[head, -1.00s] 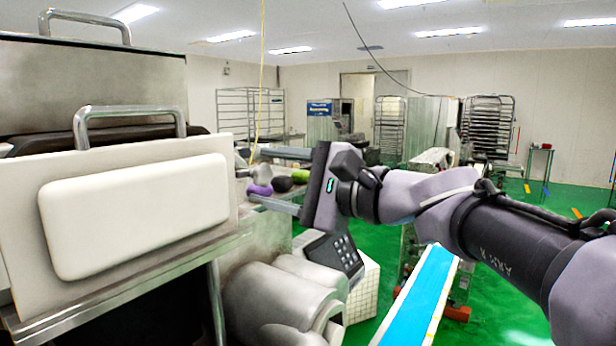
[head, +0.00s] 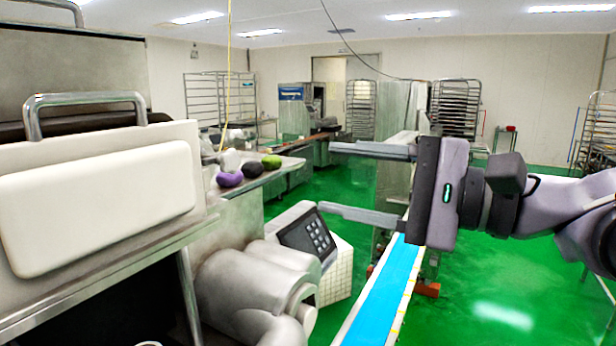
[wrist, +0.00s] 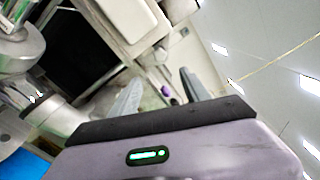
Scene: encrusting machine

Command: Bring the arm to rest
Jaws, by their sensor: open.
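My gripper (head: 325,180) is open and empty in the head view. Its two fingers point left, apart from each other, in the air to the right of the machine's small shelf. In the wrist view my gripper (wrist: 158,90) also shows two spread fingers with nothing between them in contact. My arm reaches in from the right edge of the head view.
The encrusting machine (head: 100,205) fills the left. Its shelf (head: 262,180) bears a purple piece (head: 229,180), a dark piece (head: 252,169), a green piece (head: 271,161) and a white piece. A keypad box (head: 308,240) and blue conveyor (head: 385,295) stand below. Green floor is open at right.

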